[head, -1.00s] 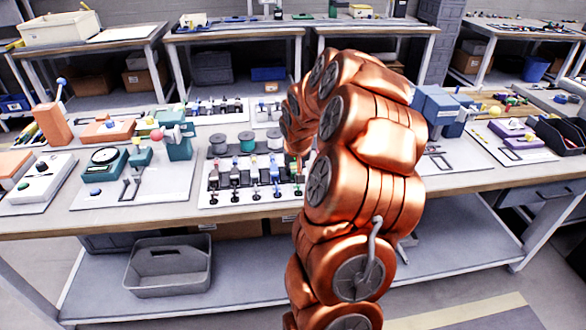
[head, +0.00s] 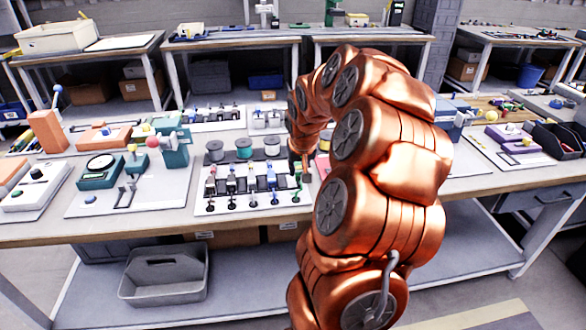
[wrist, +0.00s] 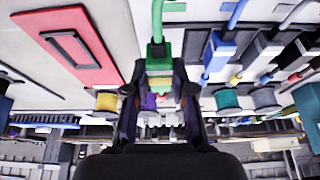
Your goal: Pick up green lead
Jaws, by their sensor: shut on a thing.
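The green lead (wrist: 158,50) has a block-shaped plug and a green cable that runs to the top of the wrist view. My gripper (wrist: 160,92) is shut on this plug, with one dark finger on each side. In the head view my gripper (head: 298,168) is at the right end of a row of coloured leads on a white board (head: 240,208). A bit of green (head: 303,182) shows beside it there, partly hidden by my arm. I cannot tell whether the plug still touches the board.
A blue lead (head: 271,180) stands close by on the left, with other leads beyond it. Spools (head: 244,148) stand behind the row. In the wrist view a red frame (wrist: 72,45) lies left of the gripper. A grey bin (head: 165,275) sits on the shelf below.

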